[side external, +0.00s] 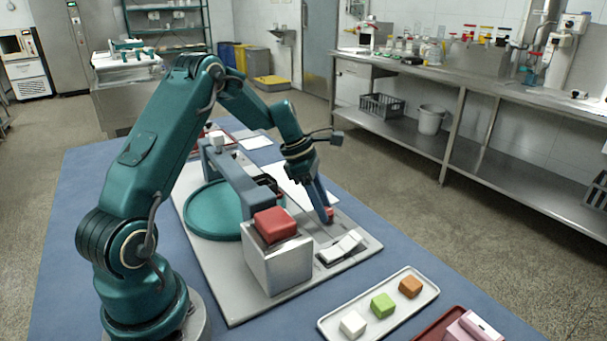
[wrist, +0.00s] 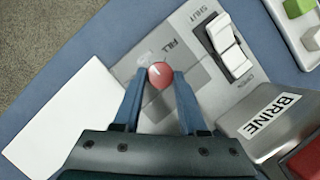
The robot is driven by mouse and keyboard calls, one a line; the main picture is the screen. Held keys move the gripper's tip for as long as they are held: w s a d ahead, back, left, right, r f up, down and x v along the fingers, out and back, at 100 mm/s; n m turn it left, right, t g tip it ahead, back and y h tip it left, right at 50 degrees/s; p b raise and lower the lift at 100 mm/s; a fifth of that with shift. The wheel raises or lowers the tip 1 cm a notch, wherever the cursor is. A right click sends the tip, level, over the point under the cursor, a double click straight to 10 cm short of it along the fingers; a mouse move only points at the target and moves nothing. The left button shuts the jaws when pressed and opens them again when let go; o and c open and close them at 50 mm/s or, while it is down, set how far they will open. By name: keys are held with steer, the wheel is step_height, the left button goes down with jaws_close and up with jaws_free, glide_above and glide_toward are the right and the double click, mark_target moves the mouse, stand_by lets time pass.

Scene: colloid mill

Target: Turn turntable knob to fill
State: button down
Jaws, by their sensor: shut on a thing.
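The red round knob (wrist: 160,75) sits on the grey panel, with a small pale mark on its top face. Printed lettering that seems to read FILL lies just above and right of it in the wrist view. My gripper (wrist: 155,83) has its two blue fingers on either side of the knob, shut on it. In the side view, my gripper (side external: 327,207) reaches down to the knob (side external: 330,214), which the fingers partly hide. The teal turntable (side external: 208,218) lies flat on the base plate, left of the knob.
A white rocker switch (wrist: 229,47) marked SHUT stands close beside the knob. A metal box labelled BRINE (wrist: 270,117) with a red top (side external: 275,224) is nearby. A white tray (side external: 377,332) holds coloured cubes. A white sheet (wrist: 66,122) lies left in the wrist view.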

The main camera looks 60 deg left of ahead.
steer(key=shift+m, duration=0.3)
steer(key=m, duration=0.1)
steer(key=m+g, duration=0.1)
steer(key=m, duration=0.1)
steer(key=m+h, duration=0.1)
steer(key=shift+w+a+g, duration=0.1)
steer(key=shift+w+g, duration=0.15)
steer(key=shift+g, duration=0.05)
steer(key=shift+w+m+g, duration=0.1)
steer(key=shift+m+g, duration=0.5)
steer(key=shift+m, duration=1.7)
